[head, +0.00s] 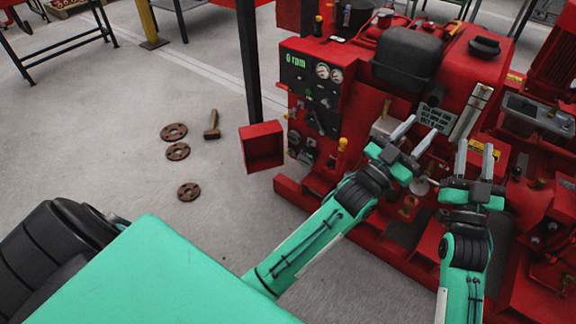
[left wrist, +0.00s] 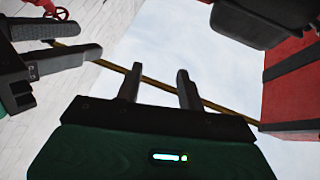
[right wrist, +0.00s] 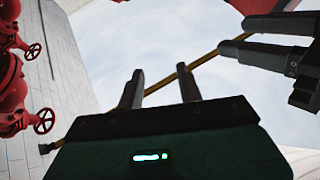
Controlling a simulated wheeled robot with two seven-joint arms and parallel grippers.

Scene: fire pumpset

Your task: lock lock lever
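The red pumpset (head: 455,85) stands at the right of the head view, with a control panel (head: 318,75) on its left side showing a green "0 rpm" display and gauges. Dark handles (head: 313,122) are on the panel's lower part; I cannot tell which part is the lock lever. My left gripper (head: 424,125) is open and empty, in front of the pumpset and right of the panel. My right gripper (head: 475,145) is open and empty just right of it. The wrist views show each pair of fingers apart, with nothing between them, and the other gripper close by.
A red open box (head: 262,147) juts out beside a dark post (head: 248,60), left of the panel. Several rusty flanges (head: 178,151) and a hammer (head: 212,125) lie on the grey floor. The floor at the left is mostly clear. Red handwheels (right wrist: 43,121) show in the right wrist view.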

